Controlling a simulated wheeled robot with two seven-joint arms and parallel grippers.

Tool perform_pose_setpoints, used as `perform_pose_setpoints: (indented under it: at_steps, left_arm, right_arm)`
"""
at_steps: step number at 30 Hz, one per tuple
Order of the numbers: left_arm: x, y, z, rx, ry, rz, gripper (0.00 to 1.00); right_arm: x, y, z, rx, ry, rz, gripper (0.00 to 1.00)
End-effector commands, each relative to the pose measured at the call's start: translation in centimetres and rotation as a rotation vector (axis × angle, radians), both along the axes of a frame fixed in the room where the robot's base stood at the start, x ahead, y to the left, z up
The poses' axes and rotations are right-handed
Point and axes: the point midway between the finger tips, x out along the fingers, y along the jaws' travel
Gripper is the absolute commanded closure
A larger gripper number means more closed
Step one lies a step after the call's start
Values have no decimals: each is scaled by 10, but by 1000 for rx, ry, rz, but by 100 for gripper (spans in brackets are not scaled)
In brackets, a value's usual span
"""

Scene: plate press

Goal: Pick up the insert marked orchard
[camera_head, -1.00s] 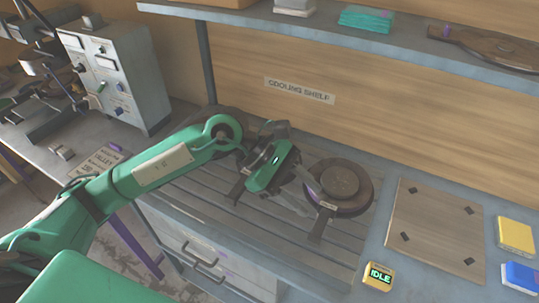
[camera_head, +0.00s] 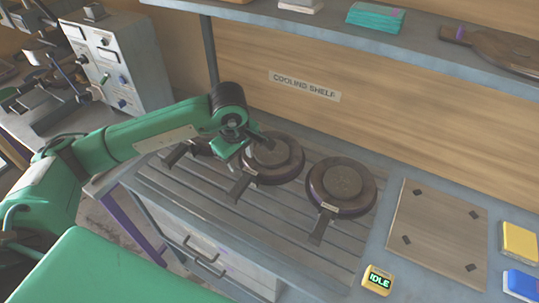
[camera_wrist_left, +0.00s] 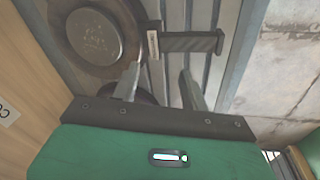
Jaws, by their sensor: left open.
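Several dark round inserts with flat handles lie on the slatted cooling surface. The right insert (camera_head: 342,183) and the middle insert (camera_head: 277,158) show clearly; the left one (camera_head: 172,158) is mostly hidden behind my left arm. Pale tags sit where the handles meet the discs, but their words are too small to read, so I cannot tell which is orchard. My left gripper (camera_wrist_left: 160,80) is open and empty. In the head view it is by the middle insert, its fingertips hard to make out.
A wooden board (camera_head: 436,233) with dark corner marks lies at the right. An upper shelf (camera_head: 390,40) overhangs the back. A grey control box (camera_head: 117,63) stands at the left.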

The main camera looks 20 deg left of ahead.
Motion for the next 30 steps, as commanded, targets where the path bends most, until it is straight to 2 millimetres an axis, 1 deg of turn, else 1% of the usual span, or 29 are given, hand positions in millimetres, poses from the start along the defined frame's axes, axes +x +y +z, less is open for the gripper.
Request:
perform_pose_setpoints:
  at_steps: [3,5,8,12,15,18,25,26,27,29,30]
  left_arm:
    - [1,0,-10,0,1,0,55]
    - [2,0,-13,-1,0,0,55]
    - [5,1,-19,-1,4,-1,55]
    - [13,2,-37,-1,5,0,55]
    - [16,3,-52,-2,4,0,55]
    - [18,3,-60,-2,1,-1,55]
    - [18,3,-63,-2,0,-1,55]
    - [18,3,-63,-2,0,-1,57]
    - [18,3,-63,-2,0,-1,65]
    - [18,3,-63,-2,0,-1,77]
    - [18,3,-63,-2,0,-1,85]
  right_arm:
    - [0,1,3,1,0,-1,64]
    - [0,1,4,1,0,-1,64]
    - [0,1,11,2,0,-1,64]
    - [0,2,24,2,0,-1,64]
    - [0,2,27,2,0,-1,64]
    - [0,2,29,2,0,-1,64]
    - [0,2,28,2,0,-2,64]
    - [0,2,28,2,0,-2,64]
    - [0,2,28,2,0,-2,64]
    - [0,2,28,2,0,-2,64]
    - [0,2,28,2,0,-2,64]
